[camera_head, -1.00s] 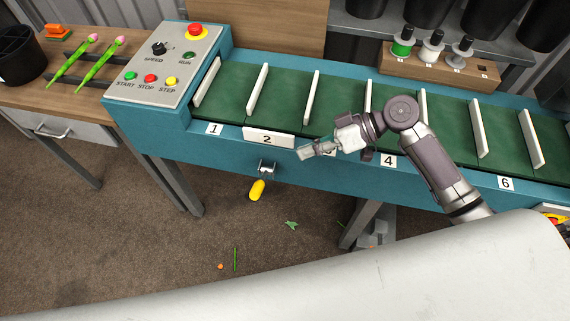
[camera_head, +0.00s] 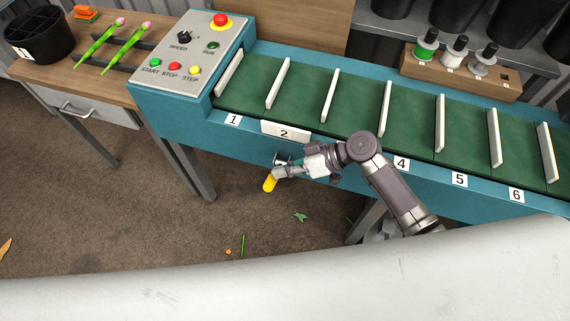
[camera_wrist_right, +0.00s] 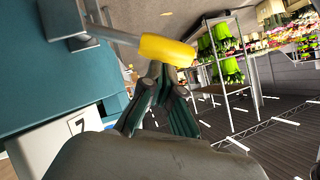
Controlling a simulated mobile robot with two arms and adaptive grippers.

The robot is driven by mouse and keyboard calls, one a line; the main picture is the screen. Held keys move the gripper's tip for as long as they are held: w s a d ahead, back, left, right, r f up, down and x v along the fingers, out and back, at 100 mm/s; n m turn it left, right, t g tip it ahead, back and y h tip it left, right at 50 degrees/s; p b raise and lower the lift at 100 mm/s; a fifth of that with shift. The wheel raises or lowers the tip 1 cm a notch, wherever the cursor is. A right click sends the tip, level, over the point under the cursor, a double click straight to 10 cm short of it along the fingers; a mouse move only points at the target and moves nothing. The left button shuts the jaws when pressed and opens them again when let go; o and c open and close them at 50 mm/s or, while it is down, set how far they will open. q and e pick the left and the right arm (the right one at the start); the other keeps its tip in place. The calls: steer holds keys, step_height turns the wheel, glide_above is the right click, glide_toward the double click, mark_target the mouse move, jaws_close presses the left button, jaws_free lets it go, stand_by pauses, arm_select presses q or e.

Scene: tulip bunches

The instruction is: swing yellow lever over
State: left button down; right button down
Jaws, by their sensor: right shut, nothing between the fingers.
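The yellow lever (camera_head: 269,184) hangs down from a metal bracket on the front side of the teal conveyor, below the number 2 plate. In the right wrist view its yellow grip (camera_wrist_right: 168,50) sits at the end of a grey rod, just beyond my fingertips. My right gripper (camera_head: 280,172) is shut and empty, right beside the yellow grip. I cannot tell whether the fingertips touch it. The gripper partly hides the rod and bracket in the head view. The shut fingers (camera_wrist_right: 163,80) show in the right wrist view. My left gripper is not in view.
The teal conveyor (camera_head: 235,130) with green belt and white dividers runs across above the lever. A control panel (camera_head: 193,60) with buttons is at its left end. Two tulips (camera_head: 125,45) lie on the wooden table at left.

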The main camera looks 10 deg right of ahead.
steer(key=shift+s, duration=0.1)
steer(key=shift+s+a+f, duration=0.1)
steer(key=shift+s+f, duration=0.05)
steer(key=shift+f, duration=0.05)
steer(key=shift+b, duration=0.3)
steer(key=shift+s+a+f+n+t+h+b, duration=0.25)
steer(key=shift+s+f+n+t+h+b, duration=0.15)
steer(key=shift+s+f+n+t+b, duration=0.35)
step_height(320, 180, down, 8)
steer(key=s+n+t+h+b, duration=0.1)
steer(key=n+t+h+b, duration=0.1)
steer(key=n+t+b, duration=0.2)
steer(key=shift+s+a+f+t, duration=0.15)
steer(key=shift+s+a+t, duration=0.15)
steer(key=shift+a+t, duration=0.15)
